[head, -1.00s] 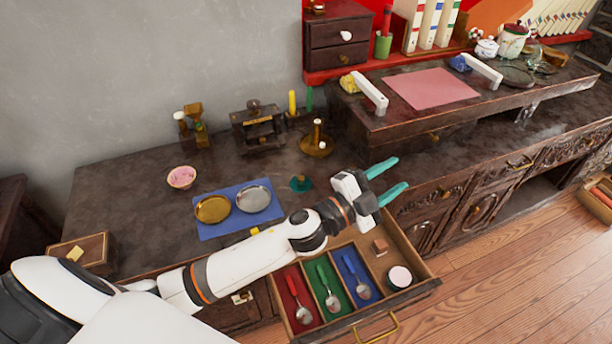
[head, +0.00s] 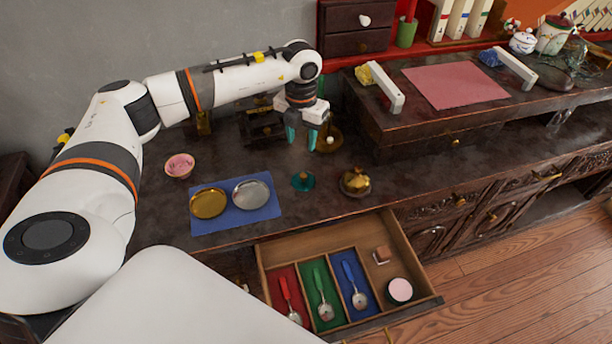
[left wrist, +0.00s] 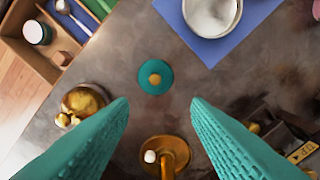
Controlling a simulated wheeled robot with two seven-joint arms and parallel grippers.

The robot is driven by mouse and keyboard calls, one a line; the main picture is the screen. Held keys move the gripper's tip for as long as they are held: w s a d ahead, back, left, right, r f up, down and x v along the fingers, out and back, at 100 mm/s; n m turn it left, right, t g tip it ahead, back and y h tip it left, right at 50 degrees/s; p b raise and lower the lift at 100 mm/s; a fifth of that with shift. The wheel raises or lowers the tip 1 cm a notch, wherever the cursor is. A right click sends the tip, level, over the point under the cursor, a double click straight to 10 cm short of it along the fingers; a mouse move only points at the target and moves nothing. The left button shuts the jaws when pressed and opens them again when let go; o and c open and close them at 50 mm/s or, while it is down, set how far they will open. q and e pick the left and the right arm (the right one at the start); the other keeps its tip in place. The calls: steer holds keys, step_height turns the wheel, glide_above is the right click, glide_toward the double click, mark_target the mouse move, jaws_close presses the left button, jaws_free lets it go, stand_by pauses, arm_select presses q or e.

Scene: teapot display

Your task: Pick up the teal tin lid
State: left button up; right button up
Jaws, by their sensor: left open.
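The teal tin lid (head: 302,182) is a small round disc with a gold knob, lying on the dark counter. It also shows in the left wrist view as a teal disc (left wrist: 147,86), ahead of the fingertips and about between them. My left gripper (head: 301,143) points down with its teal fingers open and empty, above the counter and behind the lid. In the left wrist view the open fingers (left wrist: 160,102) hold nothing. The lid is fully visible and apart from the fingers. My right gripper is not in view.
A brass candle holder (head: 330,143) stands close behind the gripper. A gold-topped dish (head: 355,182) is right of the lid. A blue mat (head: 235,218) with two round plates lies left. The open drawer (head: 330,240) in front holds spoons. A pink bowl (head: 179,165) is farther left.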

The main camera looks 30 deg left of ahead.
arm_select(q)
glide_above(303, 175)
steer(key=f, duration=0.6)
steer(key=shift+w+a, duration=0.25)
steer(key=shift+a, duration=0.1)
steer(key=shift+s+d+f+p, duration=0.1)
steer(key=shift+f+p, duration=0.05)
steer(key=shift+f, duration=0.75)
steer(key=shift+d+f+p, duration=0.15)
steer(key=shift+f+p, duration=0.05)
steer(key=shift+f, duration=0.75)
steer(key=shift+s+d+f+p, duration=0.1)
steer(key=shift+f+p, duration=0.05)
steer(key=shift+f, duration=0.75)
jaws_close()
